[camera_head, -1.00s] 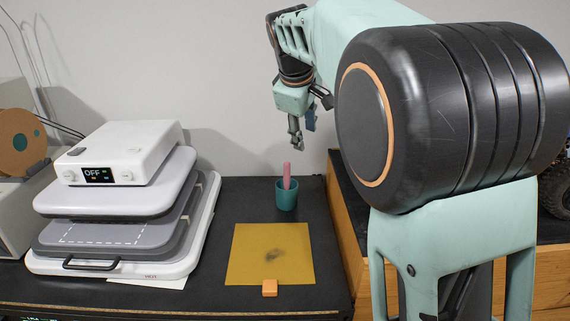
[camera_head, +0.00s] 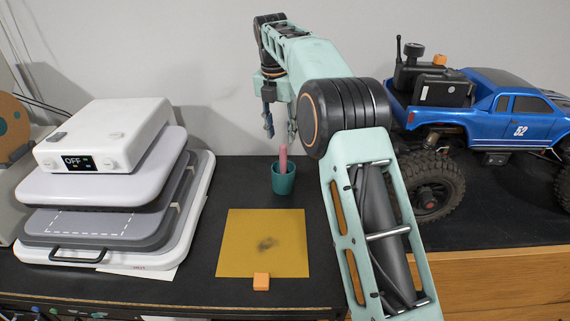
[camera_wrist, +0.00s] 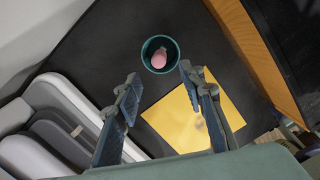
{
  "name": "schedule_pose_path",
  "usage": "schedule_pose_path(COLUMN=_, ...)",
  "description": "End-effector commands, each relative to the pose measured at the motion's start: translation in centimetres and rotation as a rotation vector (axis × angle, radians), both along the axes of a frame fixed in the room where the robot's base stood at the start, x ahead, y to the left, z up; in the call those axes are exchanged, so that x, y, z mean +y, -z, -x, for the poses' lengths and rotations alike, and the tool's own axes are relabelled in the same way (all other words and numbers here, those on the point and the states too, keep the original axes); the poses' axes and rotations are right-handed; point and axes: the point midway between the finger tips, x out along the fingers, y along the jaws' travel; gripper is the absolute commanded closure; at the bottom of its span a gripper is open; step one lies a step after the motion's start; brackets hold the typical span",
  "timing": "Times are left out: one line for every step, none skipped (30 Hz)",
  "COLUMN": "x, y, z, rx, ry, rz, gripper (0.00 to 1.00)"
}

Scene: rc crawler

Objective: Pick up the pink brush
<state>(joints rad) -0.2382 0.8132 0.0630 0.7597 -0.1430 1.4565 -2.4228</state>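The pink brush (camera_head: 283,160) stands upright in a teal cup (camera_head: 284,182) on the black table, behind the yellow mat. In the wrist view the brush (camera_wrist: 159,59) shows as a pink end inside the round cup (camera_wrist: 147,46). My gripper (camera_head: 278,136) is above the cup in the head view, with its fingers pointing down and spread apart. In the wrist view my gripper (camera_wrist: 160,72) is open and empty, and the brush and cup lie beyond the gap between its fingertips. The lower part of the brush is hidden by the cup.
A yellow mat (camera_head: 235,245) with a dark smudge and an orange block (camera_head: 261,282) lie in front of the cup. A white heat press (camera_head: 110,195) stands at the left. A blue crawler truck (camera_head: 500,128) stands on the raised wooden-fronted surface at the right.

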Motion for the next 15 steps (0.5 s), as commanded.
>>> schedule_pose_path(x=-0.1, y=1.1, z=0.0, rx=0.005, ry=-0.003, rz=0.001, gripper=0.63)
schedule_pose_path(x=-0.1, y=1.6, z=-0.1, rx=0.005, ry=-0.003, rz=0.001, gripper=0.63)
schedule_pose_path(x=-0.2, y=2.3, z=-0.2, rx=0.004, ry=-0.003, rz=0.002, gripper=0.63)
schedule_pose_path(x=-0.2, y=2.7, z=-0.3, rx=0.004, ry=-0.002, rz=0.002, gripper=0.63)
schedule_pose_path(x=-0.2, y=3.1, z=-0.3, rx=0.005, ry=-0.001, rz=0.003, gripper=0.63)
schedule_pose_path(x=-0.3, y=3.6, z=-0.4, rx=0.002, ry=-0.001, rz=0.002, gripper=0.63)
schedule_pose_path(x=-0.3, y=3.9, z=-0.5, rx=0.002, ry=-0.001, rz=0.002, gripper=0.63)
schedule_pose_path(x=-0.3, y=4.2, z=-0.5, rx=0.002, ry=-0.001, rz=0.002, gripper=0.63)
schedule_pose_path(x=-0.4, y=4.4, z=-0.6, rx=0.001, ry=-0.001, rz=0.003, gripper=0.63)
schedule_pose_path(x=-0.4, y=4.6, z=-0.6, rx=0.001, ry=-0.001, rz=0.002, gripper=0.63)
schedule_pose_path(x=-0.4, y=4.7, z=-0.6, rx=0.0, ry=0.0, rz=0.002, gripper=0.63)
schedule_pose_path(x=-0.4, y=5.0, z=-0.7, rx=0.001, ry=0.0, rz=0.002, gripper=0.63)
schedule_pose_path(x=-0.4, y=5.3, z=-0.8, rx=0.001, ry=0.0, rz=0.002, gripper=0.63)
schedule_pose_path(x=-0.4, y=5.7, z=-0.8, rx=0.002, ry=0.0, rz=0.002, gripper=0.63)
schedule_pose_path(x=-0.5, y=6.3, z=-0.9, rx=0.003, ry=0.0, rz=0.002, gripper=0.63)
